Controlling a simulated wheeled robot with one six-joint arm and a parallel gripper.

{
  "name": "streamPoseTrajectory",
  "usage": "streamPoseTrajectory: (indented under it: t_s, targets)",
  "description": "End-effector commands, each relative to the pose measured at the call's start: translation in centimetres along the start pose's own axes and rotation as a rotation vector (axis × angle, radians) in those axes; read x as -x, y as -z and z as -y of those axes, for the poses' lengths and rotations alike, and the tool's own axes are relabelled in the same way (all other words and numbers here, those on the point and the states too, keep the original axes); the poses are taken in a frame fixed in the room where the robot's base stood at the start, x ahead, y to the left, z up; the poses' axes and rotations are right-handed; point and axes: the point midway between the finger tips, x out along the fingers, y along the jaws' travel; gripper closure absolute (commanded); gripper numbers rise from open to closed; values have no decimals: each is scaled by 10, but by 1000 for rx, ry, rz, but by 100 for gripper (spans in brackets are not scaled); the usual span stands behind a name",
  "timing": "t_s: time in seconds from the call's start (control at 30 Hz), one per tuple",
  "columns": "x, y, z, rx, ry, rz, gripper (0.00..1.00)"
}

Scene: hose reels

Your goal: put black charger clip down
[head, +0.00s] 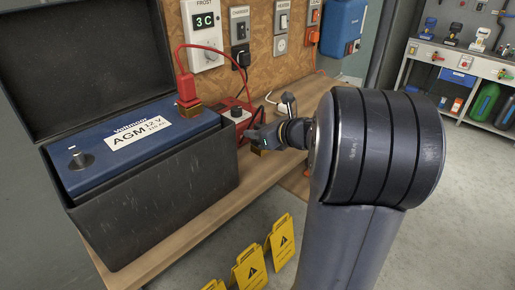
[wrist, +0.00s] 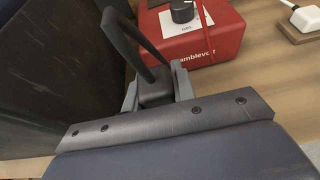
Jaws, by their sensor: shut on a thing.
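The black charger clip (wrist: 155,90) is between the two grey fingers of my gripper (wrist: 157,93) in the wrist view, with its black cable looping up and away. In the head view my gripper (head: 264,137) is shut on it at the right of the battery box, above the bench's front edge. A brass-coloured piece shows below the gripper there. I cannot tell whether the clip touches the bench. The red charger (wrist: 195,38) stands just beyond the clip; it is partly hidden behind my gripper in the head view (head: 236,117).
A blue AGM battery (head: 105,150) sits in an open black box (head: 165,190). A red clip (head: 186,87) is on its far terminal; the near terminal (head: 77,158) is bare. The wooden bench (head: 190,225) is narrow in front. Yellow warning signs (head: 250,268) stand below.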

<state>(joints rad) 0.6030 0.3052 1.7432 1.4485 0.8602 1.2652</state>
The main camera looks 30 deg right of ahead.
Motion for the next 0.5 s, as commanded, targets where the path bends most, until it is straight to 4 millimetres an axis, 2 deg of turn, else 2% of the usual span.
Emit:
streamPoseTrajectory:
  t_s: [0.1,0.23,0.5]
  targets:
    - [-9,21,0,-4,-1,-2,100]
    - [-16,39,0,-4,-1,-2,100]
    - [-18,43,0,0,1,0,100]
